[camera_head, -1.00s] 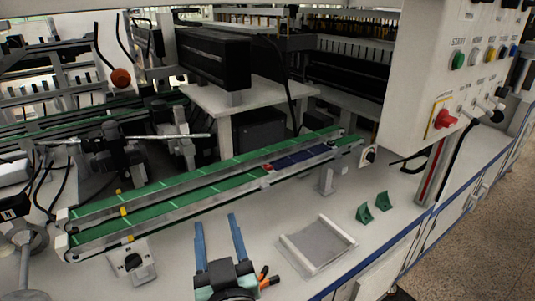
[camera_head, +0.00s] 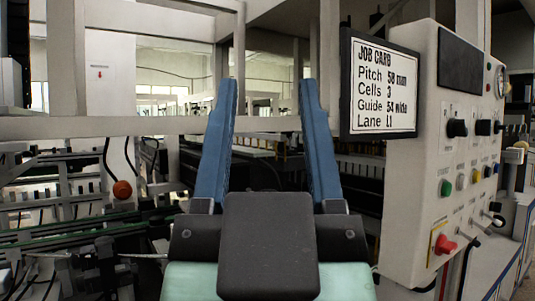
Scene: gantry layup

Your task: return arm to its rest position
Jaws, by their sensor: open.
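My gripper (camera_head: 267,100) is large and close in the head view, at the lower middle. Its two blue fingers point up and stand wide apart, with nothing between them. The dark gripper body and the pale green wrist below it fill the bottom middle. They hide the conveyor and bench surface behind them.
A job card sign (camera_head: 379,86) reads pitch 50 mm, cells 3, guide 54 wide, lane L1. It hangs right of my gripper, beside a white control panel (camera_head: 420,150) with buttons and a red emergency stop (camera_head: 445,245). Green conveyor rails (camera_head: 50,240) and machine frames lie left.

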